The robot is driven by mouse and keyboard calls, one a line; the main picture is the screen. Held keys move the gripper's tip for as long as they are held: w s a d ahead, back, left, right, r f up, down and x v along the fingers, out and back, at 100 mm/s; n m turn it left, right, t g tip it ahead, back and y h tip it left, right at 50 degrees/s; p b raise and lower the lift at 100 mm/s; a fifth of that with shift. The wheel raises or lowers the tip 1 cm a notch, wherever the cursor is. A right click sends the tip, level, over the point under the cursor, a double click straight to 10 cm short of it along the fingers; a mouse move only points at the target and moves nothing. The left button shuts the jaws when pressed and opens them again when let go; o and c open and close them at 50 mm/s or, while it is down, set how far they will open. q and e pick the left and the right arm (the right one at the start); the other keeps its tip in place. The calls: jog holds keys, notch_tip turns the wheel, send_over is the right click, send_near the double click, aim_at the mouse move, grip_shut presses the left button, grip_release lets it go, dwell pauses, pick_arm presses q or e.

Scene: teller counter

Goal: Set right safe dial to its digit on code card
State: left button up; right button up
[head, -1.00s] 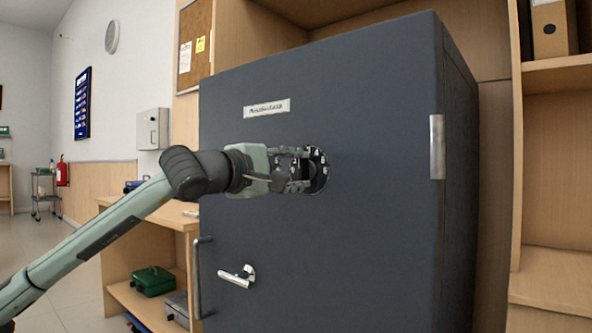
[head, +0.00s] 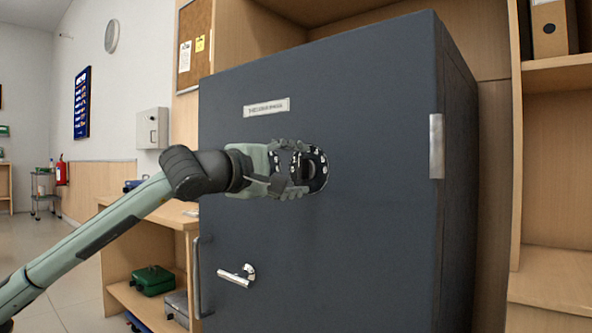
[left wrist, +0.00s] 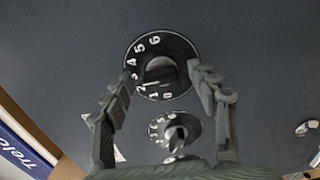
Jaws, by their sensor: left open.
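The right safe dial (left wrist: 160,64) is black with white digits and a grey knob. In the head view my left gripper (head: 294,170) is open at the dial (head: 319,170), one finger above and one below. A second dial (left wrist: 176,130) shows below it in the left wrist view, partly hidden. I cannot identify the code card. My right gripper is not in view.
The dark safe (head: 350,240) has a lever handle (head: 237,276), a pull bar (head: 198,280) and a label plate (head: 267,107). A cork board (head: 194,40) with papers hangs behind it. A wooden desk (head: 165,215) stands at left, shelves (head: 560,75) at right.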

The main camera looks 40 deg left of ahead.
aim_at(301, 167)
pick_arm(q)
jog(key=shift+s+a+f, duration=0.1)
jog(key=shift+s+a, duration=0.3)
jog(key=shift+s, duration=0.6)
jog(key=shift+s+d, duration=0.3)
jog(key=shift+s+r, duration=0.3)
jog(key=shift+s, duration=0.2)
jog(key=shift+s+a+f, duration=0.1)
jog(key=shift+s, duration=0.9)
jog(key=shift+s+a+f, duration=0.1)
jog(key=shift+s, duration=0.85)
